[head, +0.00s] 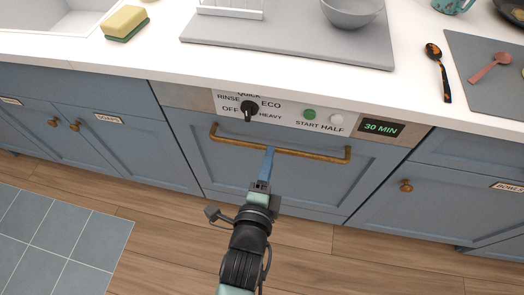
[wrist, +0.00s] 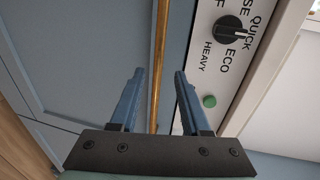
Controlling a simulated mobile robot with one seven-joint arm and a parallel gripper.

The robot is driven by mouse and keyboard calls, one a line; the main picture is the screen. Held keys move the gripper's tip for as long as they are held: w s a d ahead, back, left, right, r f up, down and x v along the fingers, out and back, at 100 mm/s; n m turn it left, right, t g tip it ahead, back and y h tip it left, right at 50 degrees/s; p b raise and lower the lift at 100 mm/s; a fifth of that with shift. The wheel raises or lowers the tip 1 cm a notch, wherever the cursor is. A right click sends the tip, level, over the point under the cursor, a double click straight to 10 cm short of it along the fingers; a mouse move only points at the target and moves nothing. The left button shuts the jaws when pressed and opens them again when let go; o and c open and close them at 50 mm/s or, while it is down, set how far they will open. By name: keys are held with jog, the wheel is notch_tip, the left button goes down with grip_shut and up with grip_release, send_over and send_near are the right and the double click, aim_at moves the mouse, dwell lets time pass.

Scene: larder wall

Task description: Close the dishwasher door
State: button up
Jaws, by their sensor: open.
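The blue dishwasher door (head: 300,180) stands upright or nearly so under the counter, roughly in line with the cabinet fronts. I cannot tell whether a small gap is left. Its brass bar handle (head: 325,154) runs across the upper part, below the control panel (head: 285,113). My gripper (head: 270,151) is at the middle of the handle. In the wrist view my gripper (wrist: 159,75) is open, and the handle (wrist: 161,45) passes between its two blue fingers in the picture. I cannot tell whether either finger touches the bar.
Blue cabinets stand left (head: 100,145) and right (head: 425,190) of the dishwasher. The white counter (head: 150,60) above holds a sponge (head: 126,22), a grey bowl (head: 352,12) and spoons. The wooden floor (head: 160,235) is clear, with a tiled mat (head: 55,240) at left.

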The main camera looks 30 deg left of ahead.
jog(key=v, duration=0.7)
jog(key=shift+p, duration=0.35)
jog(key=shift+f, duration=0.1)
